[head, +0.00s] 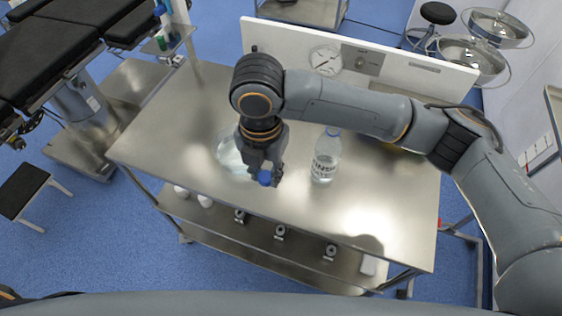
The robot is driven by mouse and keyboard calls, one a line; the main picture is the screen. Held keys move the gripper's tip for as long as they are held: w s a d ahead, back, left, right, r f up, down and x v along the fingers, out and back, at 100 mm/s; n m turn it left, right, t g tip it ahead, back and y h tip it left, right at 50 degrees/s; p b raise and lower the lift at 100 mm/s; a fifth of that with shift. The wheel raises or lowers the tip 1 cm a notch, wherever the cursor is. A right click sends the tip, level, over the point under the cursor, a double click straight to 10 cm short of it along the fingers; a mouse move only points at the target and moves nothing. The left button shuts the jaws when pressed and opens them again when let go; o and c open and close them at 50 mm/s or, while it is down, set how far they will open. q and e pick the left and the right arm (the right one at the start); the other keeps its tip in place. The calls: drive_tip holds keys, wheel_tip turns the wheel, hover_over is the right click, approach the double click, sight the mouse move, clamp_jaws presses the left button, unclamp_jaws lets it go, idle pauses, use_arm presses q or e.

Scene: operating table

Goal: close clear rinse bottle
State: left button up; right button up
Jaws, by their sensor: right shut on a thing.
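A clear rinse bottle (325,160) with dark lettering stands upright on the steel table, right of my right gripper. Its neck is partly against my forearm, and I cannot tell whether its bluish top is open. My right gripper (265,176) points down and is shut on a small blue cap (264,178). The cap is apart from the bottle, to its left. My left gripper is not in view.
A clear round dish (230,155) sits left of the gripper, partly hidden by it. The steel table (180,130) has free room at left and front. A white back panel (425,70) with a gauge (326,60) borders the far side. Small items stand on the lower shelf (225,223).

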drive_tip(key=shift+s+a+r, duration=0.3)
drive_tip(key=shift+s+a, duration=0.05)
drive_tip(key=shift+s, duration=0.25)
drive_tip(key=shift+s+a+r, duration=0.3)
drive_tip(key=shift+s, duration=0.3)
drive_tip(key=shift+s+a+r, duration=0.3)
drive_tip(key=shift+s+a, duration=0.05)
drive_tip(key=shift+s, duration=0.25)
